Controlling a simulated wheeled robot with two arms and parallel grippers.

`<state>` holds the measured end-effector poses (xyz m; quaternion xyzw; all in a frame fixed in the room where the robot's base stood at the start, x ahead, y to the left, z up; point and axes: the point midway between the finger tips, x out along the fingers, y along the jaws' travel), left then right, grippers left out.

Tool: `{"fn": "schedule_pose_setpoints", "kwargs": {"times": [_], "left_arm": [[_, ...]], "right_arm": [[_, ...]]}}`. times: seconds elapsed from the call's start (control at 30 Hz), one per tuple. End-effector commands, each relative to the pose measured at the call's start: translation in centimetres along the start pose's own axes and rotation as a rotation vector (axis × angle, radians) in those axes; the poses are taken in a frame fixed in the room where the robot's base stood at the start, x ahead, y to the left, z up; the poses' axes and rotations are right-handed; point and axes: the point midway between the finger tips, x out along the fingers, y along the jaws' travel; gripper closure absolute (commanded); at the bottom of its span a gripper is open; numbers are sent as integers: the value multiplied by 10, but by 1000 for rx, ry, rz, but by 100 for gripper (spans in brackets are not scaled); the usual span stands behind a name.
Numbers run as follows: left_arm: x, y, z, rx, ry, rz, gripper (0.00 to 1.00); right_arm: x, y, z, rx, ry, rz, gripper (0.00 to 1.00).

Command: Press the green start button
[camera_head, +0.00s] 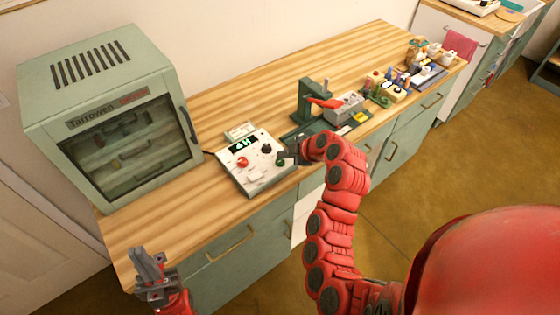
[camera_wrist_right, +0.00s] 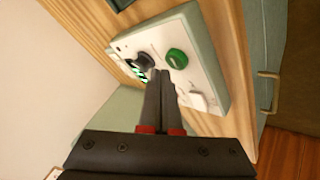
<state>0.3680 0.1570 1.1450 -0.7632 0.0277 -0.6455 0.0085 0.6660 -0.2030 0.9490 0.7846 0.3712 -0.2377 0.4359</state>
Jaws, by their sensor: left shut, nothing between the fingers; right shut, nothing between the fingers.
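The control box (camera_head: 236,178) is a pale panel with a lit display (camera_head: 243,144), a red knob (camera_head: 242,161) and a black knob (camera_head: 266,148). It lies on the wooden counter beside the oven. The green button (camera_wrist_right: 177,58) shows clearly in the right wrist view, next to the black knob (camera_wrist_right: 146,61). My right gripper (camera_wrist_right: 163,74) is shut and empty, its fingertips over the panel close to the green button; I cannot tell whether they touch the panel. My left gripper (camera_head: 149,259) is shut and empty near the counter's front left edge.
A green oven (camera_head: 110,110) stands at the left on the counter (camera_head: 212,110). A green press-like stand with a red lever (camera_head: 325,102) and a grey box (camera_head: 345,106) are right of the panel. Several small items stand farther right. The counter's left front is clear.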

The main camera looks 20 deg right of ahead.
Motion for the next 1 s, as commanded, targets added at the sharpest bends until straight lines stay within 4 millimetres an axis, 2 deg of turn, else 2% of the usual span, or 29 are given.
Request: {"fn": "schedule_pose_setpoints", "kwargs": {"times": [0.57, 1.0], "left_arm": [[-4, 0, 1, 0, 0, 0, 100], [-4, 0, 1, 0, 0, 0, 100]], "right_arm": [[-33, 25, -24, -1, -1, 3, 100], [-35, 25, -25, 0, 0, 0, 100]]}}
